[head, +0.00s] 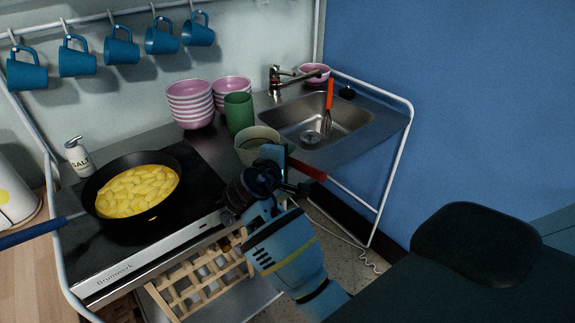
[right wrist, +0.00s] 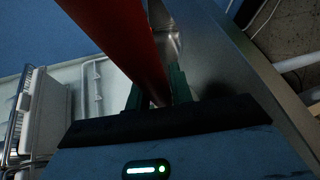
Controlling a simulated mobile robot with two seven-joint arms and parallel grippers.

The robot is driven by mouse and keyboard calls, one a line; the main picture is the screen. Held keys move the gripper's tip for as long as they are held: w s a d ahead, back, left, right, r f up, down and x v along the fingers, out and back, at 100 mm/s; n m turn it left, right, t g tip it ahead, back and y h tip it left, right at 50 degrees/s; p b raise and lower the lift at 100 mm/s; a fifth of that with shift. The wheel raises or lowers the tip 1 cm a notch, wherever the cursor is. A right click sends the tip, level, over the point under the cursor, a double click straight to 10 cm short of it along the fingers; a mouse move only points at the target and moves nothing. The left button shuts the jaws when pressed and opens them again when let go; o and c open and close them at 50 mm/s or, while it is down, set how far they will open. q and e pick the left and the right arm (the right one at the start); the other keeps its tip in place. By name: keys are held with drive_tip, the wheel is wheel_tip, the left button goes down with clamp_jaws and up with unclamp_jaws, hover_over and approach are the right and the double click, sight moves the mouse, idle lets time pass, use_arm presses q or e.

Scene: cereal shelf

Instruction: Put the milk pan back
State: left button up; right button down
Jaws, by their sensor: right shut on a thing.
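The milk pan (head: 250,147) is pale green with a red handle (head: 308,170). In the head view it is upright at the right end of the counter, in front of the green cup and left of the sink. My right gripper (head: 272,163) is shut on the pan's handle, and my arm hides part of the pan. In the right wrist view the red handle (right wrist: 128,40) runs between the fingers of my right gripper (right wrist: 158,98). I cannot tell whether the pan's base touches the counter. My left gripper is not in view.
A frying pan (head: 103,212) with yellow food sits on the black hob (head: 190,205). Stacked pink bowls (head: 190,105) and a green cup (head: 239,113) stand behind the milk pan. A sink (head: 350,115) with a red-handled utensil (head: 329,97) is right. Blue mugs (head: 122,47) hang above.

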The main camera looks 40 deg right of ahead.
drive_tip(key=shift+f, duration=1.4)
drive_tip(key=c, duration=1.2)
unclamp_jaws()
drive_tip(key=shift+c, duration=0.2)
